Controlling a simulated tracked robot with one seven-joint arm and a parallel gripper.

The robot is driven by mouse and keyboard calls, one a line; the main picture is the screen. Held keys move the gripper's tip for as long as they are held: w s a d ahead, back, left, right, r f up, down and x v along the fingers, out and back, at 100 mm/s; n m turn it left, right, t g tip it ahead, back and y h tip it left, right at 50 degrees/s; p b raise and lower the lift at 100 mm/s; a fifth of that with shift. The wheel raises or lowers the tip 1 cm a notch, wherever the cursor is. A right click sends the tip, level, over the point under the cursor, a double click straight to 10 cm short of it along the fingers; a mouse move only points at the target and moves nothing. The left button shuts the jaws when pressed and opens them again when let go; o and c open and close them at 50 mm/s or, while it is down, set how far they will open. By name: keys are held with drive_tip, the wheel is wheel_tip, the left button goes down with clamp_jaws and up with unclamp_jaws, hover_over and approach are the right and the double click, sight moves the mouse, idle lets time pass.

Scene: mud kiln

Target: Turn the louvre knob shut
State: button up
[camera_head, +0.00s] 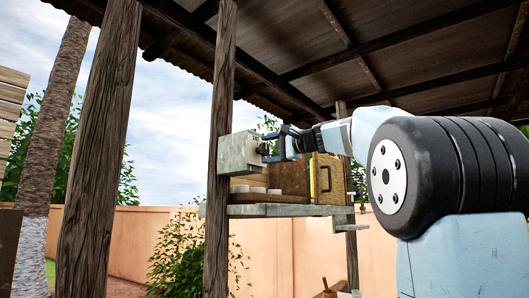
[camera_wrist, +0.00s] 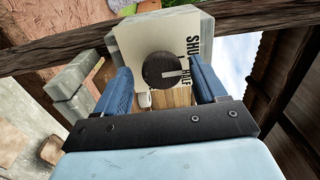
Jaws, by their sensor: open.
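The louvre knob (camera_wrist: 163,70) is a dark round dial with a pale pointer line, which points right in the wrist view. It sits on a cream box face (camera_wrist: 135,38) with black lettering along its right side; "SHU" and "HALF" can be partly read. In the head view the grey box (camera_head: 237,153) is fixed by a wooden post. My gripper (camera_wrist: 161,72) is open, with one blue finger on each side of the knob. Gaps show between fingers and knob, but the depth is hard to tell. My gripper also shows in the head view (camera_head: 275,147), at the box's right face.
Wooden posts (camera_head: 222,100) stand left of my arm. A corrugated roof (camera_head: 370,50) is overhead.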

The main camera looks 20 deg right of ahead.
drive_tip(key=v, duration=1.1)
drive_tip(key=shift+s+f, duration=0.1)
drive_tip(key=shift+f, duration=0.05)
drive_tip(key=s+a+f+n+g+h, duration=0.1)
drive_tip(key=s+a+f+g+h, duration=0.15)
drive_tip(key=f, duration=0.55)
drive_tip(key=s+a+f+n+g+h, duration=0.1)
drive_tip(key=s+a+f+n, duration=0.2)
drive_tip(key=f, duration=0.6)
drive_tip(key=s+a+f+g+h, duration=0.1)
drive_tip(key=s+a+f+g, duration=0.1)
drive_tip(key=s+f, duration=0.45)
drive_tip(key=s+f+n+g+h, duration=0.1)
drive_tip(key=s+f+n+h, duration=0.2)
drive_tip(key=s+f, duration=0.4)
drive_tip(key=s+f+n+g+h, duration=0.2)
drive_tip(key=s+f, duration=0.5)
drive_tip(key=f, duration=1.1)
drive_tip(key=shift+d+f+n+h, duration=0.3)
drive_tip(key=shift+n+h, duration=0.25)
drive_tip(key=shift+n, duration=0.25)
